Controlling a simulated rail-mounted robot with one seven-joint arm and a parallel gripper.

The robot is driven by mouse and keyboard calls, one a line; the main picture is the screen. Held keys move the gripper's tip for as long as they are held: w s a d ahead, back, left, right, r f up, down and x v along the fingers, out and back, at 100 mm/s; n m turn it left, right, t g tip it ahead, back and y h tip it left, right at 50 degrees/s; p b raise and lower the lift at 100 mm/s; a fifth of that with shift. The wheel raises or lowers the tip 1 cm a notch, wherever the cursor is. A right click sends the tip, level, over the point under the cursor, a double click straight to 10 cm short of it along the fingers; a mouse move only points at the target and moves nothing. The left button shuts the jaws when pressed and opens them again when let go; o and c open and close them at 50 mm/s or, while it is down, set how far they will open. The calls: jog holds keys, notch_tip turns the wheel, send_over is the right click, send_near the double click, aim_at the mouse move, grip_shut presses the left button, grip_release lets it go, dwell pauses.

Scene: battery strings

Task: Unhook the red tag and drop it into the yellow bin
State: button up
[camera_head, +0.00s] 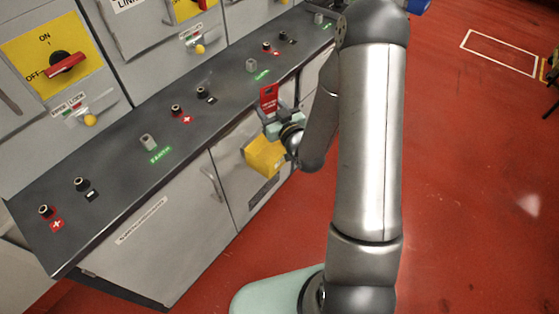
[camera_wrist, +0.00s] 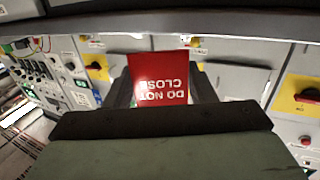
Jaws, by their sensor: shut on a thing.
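The red tag (camera_wrist: 160,80) reads "DO NOT CLOSE" and appears upside down in the wrist view, between the dark fingers of my gripper (camera_wrist: 162,98). My gripper is shut on it. In the head view the tag (camera_head: 268,98) stands upright at the front edge of the dark counter, above my gripper (camera_head: 270,117). A yellow bin (camera_head: 264,155) is just below my gripper, in front of the grey cabinet doors. My wrist hides part of its right side, and its inside cannot be seen.
The dark sloping counter (camera_head: 115,185) carries several black and red terminals and grey knobs. Behind it, cabinets hold a yellow switch plate with a red handle (camera_head: 67,64). Cabinet doors with a handle (camera_head: 212,184) lie below. The red floor (camera_head: 460,200) on the right is open.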

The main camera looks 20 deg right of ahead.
notch_tip(320, 180, down, 15)
jog(key=w+d+n+g+y+b, duration=0.2)
jog(key=y+b, duration=0.3)
jog(key=b, duration=0.8)
jog(key=shift+w+d+r+n, duration=0.2)
jog(key=shift+w+n, duration=0.25)
jog(key=shift+n, duration=0.25)
jog(key=o, duration=1.1)
jog(key=v, duration=1.7)
jog(key=shift+s+d+r, duration=0.1)
jog(key=shift+s+r, duration=0.05)
jog(key=shift+s, duration=0.05)
